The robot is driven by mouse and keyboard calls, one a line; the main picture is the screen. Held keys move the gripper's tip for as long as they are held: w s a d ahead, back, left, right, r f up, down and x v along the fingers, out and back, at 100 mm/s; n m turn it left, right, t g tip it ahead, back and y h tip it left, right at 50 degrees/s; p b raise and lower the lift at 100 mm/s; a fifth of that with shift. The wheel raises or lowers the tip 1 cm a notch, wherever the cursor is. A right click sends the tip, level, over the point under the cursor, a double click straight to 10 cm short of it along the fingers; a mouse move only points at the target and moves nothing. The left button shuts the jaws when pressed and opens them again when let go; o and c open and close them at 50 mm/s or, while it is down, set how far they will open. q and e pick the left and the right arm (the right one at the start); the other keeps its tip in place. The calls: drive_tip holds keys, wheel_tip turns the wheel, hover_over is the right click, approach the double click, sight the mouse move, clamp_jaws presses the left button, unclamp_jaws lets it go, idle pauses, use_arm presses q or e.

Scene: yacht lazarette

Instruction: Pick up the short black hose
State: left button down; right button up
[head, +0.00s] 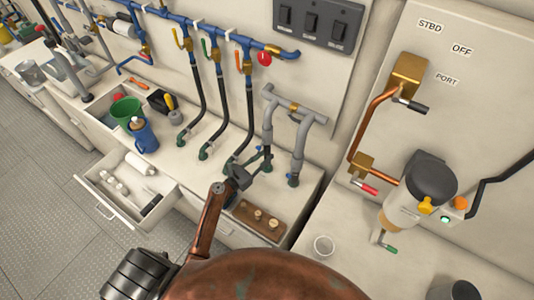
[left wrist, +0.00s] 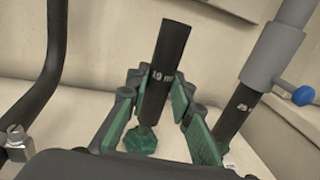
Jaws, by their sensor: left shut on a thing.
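The short black hose (left wrist: 168,62) stands slightly tilted in the middle of the left wrist view, with pale size lettering on its side. Its upper end is free in that view. My left gripper (left wrist: 165,105) is shut on it, a green-padded finger on each side. A green fitting (left wrist: 143,140) shows just below the hose; I cannot tell whether the two touch. In the head view my left gripper (head: 259,165) is at the back of the counter, near the grey pipe frame, and largely covers the hose. My right gripper is not in view.
A grey pipe (left wrist: 272,55) with a blue knob and a black hose below it stands close on the right. Longer black hoses (head: 250,110) hang from the blue manifold (head: 215,32). A wooden block (head: 257,221) and an open drawer (head: 110,214) lie nearby.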

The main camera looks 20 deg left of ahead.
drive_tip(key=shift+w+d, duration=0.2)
